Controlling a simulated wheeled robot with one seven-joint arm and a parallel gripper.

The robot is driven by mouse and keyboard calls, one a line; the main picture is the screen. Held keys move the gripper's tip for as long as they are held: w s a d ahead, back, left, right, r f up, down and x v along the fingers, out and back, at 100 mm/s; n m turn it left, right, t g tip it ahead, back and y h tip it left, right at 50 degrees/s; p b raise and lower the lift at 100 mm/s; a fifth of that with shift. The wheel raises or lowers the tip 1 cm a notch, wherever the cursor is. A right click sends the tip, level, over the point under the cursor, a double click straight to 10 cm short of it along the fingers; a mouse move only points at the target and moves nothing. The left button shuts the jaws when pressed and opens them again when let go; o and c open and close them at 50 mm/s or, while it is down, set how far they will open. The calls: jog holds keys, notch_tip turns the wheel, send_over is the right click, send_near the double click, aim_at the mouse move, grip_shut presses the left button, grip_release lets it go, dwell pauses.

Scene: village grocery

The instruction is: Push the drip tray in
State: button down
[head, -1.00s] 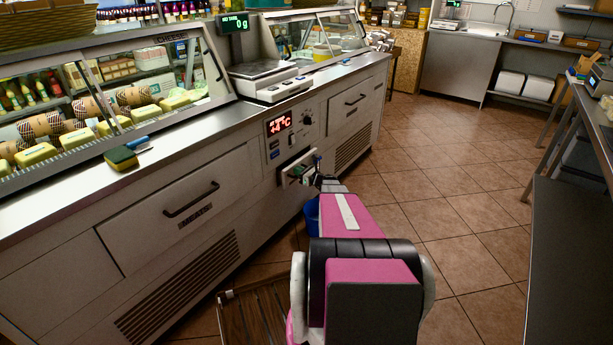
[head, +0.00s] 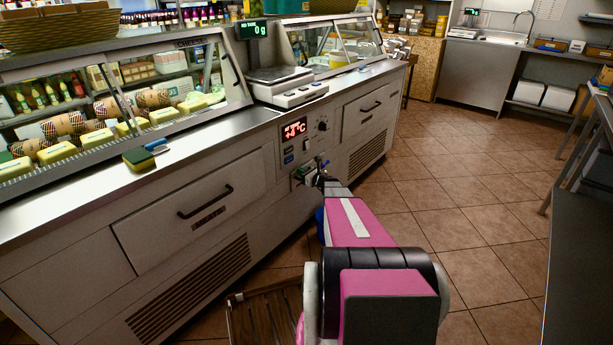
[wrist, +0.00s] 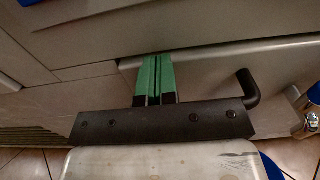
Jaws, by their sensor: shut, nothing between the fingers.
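The drip tray (head: 313,163) is a small grey drawer in the counter front, below the red temperature display. My gripper mostly hides it in the head view. In the wrist view the tray's grey front (wrist: 205,75) spans the middle, with a bent black handle (wrist: 252,90) to the right of my fingers. My gripper (wrist: 155,62) is shut and empty, its green fingers side by side at the upper edge of that front. I cannot tell whether they touch it. In the head view my gripper (head: 304,173) is small and partly hidden by my arm.
A blue bucket (head: 320,222) stands on the floor below the tray, largely behind my arm. A slatted wooden item (head: 262,315) is low beside my arm. The counter (head: 170,255) runs along the left, and a dark table (head: 580,250) stands at right. The tiled aisle between is clear.

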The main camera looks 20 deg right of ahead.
jog(key=shift+w+a, duration=0.1)
jog(key=shift+w, duration=0.25)
